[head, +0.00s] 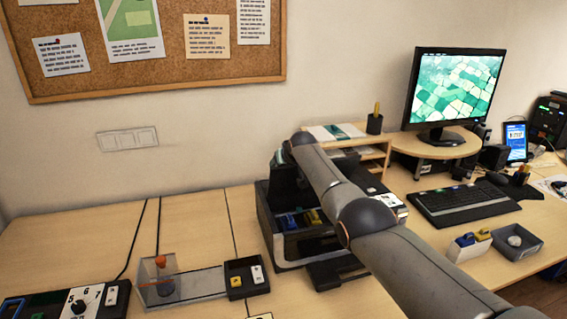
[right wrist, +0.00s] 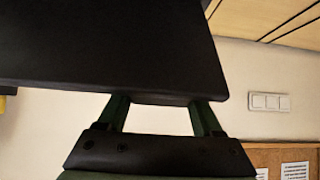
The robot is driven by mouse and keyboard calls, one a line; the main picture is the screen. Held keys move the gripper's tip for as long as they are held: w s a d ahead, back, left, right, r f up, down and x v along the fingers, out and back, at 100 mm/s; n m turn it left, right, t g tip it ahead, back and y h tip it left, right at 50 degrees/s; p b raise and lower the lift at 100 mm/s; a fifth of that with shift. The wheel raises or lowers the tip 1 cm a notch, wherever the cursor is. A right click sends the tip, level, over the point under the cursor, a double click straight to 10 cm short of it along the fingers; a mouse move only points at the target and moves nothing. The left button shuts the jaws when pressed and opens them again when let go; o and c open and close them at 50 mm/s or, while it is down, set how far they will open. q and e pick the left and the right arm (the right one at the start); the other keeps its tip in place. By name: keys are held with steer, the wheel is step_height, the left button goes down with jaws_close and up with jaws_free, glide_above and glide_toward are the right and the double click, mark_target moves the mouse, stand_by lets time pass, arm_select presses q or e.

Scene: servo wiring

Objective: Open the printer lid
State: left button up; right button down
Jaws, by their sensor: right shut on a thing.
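The printer (head: 290,250) is a dark box with a light grey lower edge, standing on the desk against the wall. Its top is open, with blue and yellow parts showing inside. The dark lid (head: 284,188) stands raised at the back, partly hidden by my right arm. In the right wrist view, the lid (right wrist: 110,50) is a broad black panel. My right gripper (right wrist: 158,101) is shut on its edge, with a green finger toward each side. In the head view, the arm mostly hides this grip. My left gripper is not in view.
A clear tray (head: 190,285) with an orange-topped piece and a dial box (head: 82,302) are at the left front. A wooden shelf (head: 375,150), monitor (head: 455,90) and keyboard (head: 462,203) are to the right. Bare desk lies left of the printer.

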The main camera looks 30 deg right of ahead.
steer(key=shift+s+a+f, duration=0.15)
steer(key=shift+s+f, duration=0.05)
steer(key=shift+f, duration=0.5)
steer(key=c, duration=0.5)
jaws_free()
steer(key=o, duration=0.3)
steer(key=shift+w+f, duration=0.15)
steer(key=shift+w, duration=0.15)
steer(key=shift+o, duration=0.7)
steer(key=shift+s+r, duration=0.1)
steer(key=shift+r, duration=0.25)
